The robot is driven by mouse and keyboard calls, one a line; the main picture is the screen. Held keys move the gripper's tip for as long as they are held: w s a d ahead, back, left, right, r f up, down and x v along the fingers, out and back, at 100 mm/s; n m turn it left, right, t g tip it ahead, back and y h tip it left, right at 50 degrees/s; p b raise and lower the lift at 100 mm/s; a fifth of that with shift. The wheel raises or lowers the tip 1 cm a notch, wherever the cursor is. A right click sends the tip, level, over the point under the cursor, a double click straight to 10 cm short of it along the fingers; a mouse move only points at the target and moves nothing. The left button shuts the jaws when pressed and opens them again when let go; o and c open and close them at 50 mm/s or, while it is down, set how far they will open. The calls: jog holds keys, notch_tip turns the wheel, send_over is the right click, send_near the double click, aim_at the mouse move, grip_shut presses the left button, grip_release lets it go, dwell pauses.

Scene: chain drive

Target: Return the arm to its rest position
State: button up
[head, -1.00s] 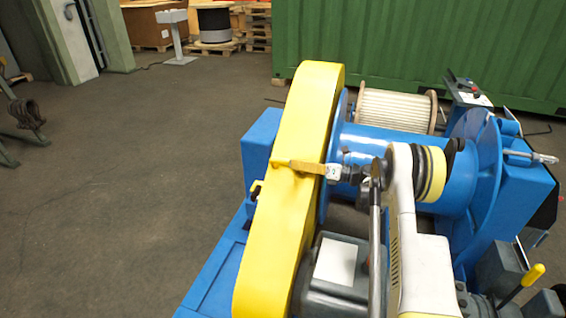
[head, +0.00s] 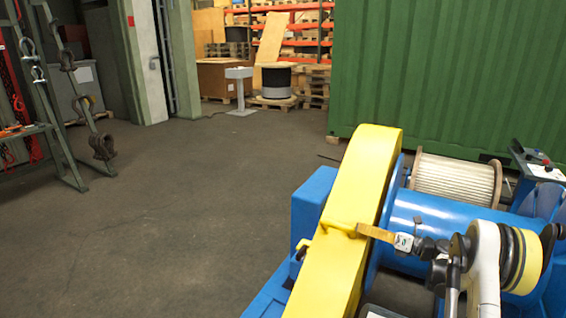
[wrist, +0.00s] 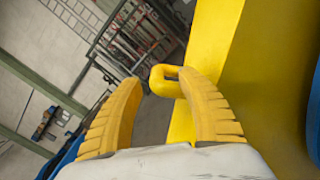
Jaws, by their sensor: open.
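My gripper (head: 362,231) reaches from the right to the yellow chain guard (head: 345,215) in the head view. In the wrist view its two yellow ribbed fingers (wrist: 160,82) are spread apart. A yellow loop handle (wrist: 165,80) on the side of the guard (wrist: 215,60) shows between and just beyond the fingertips. I cannot tell whether a finger touches the handle. My white arm comes up from the lower right of the head view, over the blue drum.
A rope spool (head: 455,178) and blue drum (head: 445,225) stand right of the guard. A green container (head: 430,75) is behind. A rack (head: 50,100) with hanging gear stands at far left. The floor (head: 190,200) left of the machine is clear.

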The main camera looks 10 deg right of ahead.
jog(key=w+a+r+m+t+h, duration=0.1)
jog(key=w+r+m+t+h, duration=0.25)
jog(key=r, duration=0.85)
jog(key=w+r+m+t+h, duration=0.15)
jog(key=r+m+t, duration=0.35)
jog(key=r, duration=0.6)
jog(key=s+r+m+h, duration=0.3)
jog(key=r+m+h, duration=0.25)
jog(key=m, duration=0.25)
jog(key=s+r+m+h, duration=0.3)
jog(key=r+m+h, duration=0.2)
jog(key=r+m, duration=0.3)
jog(key=s+a+f+m+g, duration=0.4)
jog(key=s+f, duration=0.4)
jog(key=s, duration=0.4)
jog(key=s+a+f+m+g, duration=0.4)
jog(key=s+a+f+m, duration=0.2)
jog(key=s, duration=0.6)
jog(key=s+a+f+m+g+y, duration=0.1)
jog(key=s+a+f+m+g, duration=0.3)
jog(key=s+f, duration=0.7)
jog(key=shift+s+a+m+g, duration=0.4)
jog(key=shift+s+a, duration=0.2)
jog(key=shift+s, duration=0.4)
jog(key=shift+o, duration=0.6)
